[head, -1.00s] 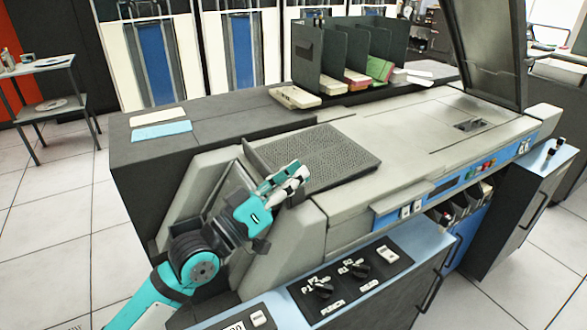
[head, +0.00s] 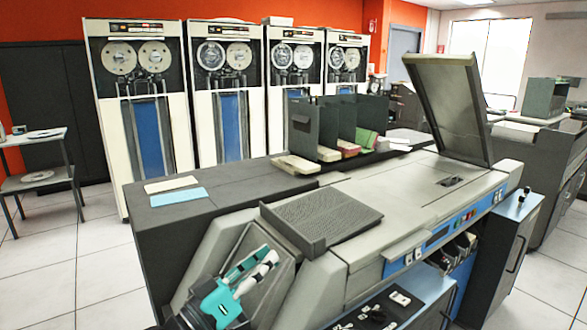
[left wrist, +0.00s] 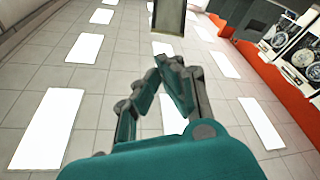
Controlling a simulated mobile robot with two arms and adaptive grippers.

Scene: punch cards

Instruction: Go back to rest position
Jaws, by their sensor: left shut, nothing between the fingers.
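My left gripper (head: 254,270) is low in the head view, in front of the grey punch card machine (head: 400,197). Its teal and white fingers point up and to the right, beside the machine's slanted left end and below the dark textured tray (head: 322,215). It is shut with nothing held. In the left wrist view the left gripper (left wrist: 168,68) shows its fingertips close together against ceiling panels. My right gripper is not in view.
A cream card stack (head: 172,184) and a blue card stack (head: 180,197) lie on the dark top at left. Dark upright dividers (head: 313,128) stand on the machine. Tape cabinets (head: 222,90) line the back. A small side table (head: 32,137) stands at far left, with open floor before it.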

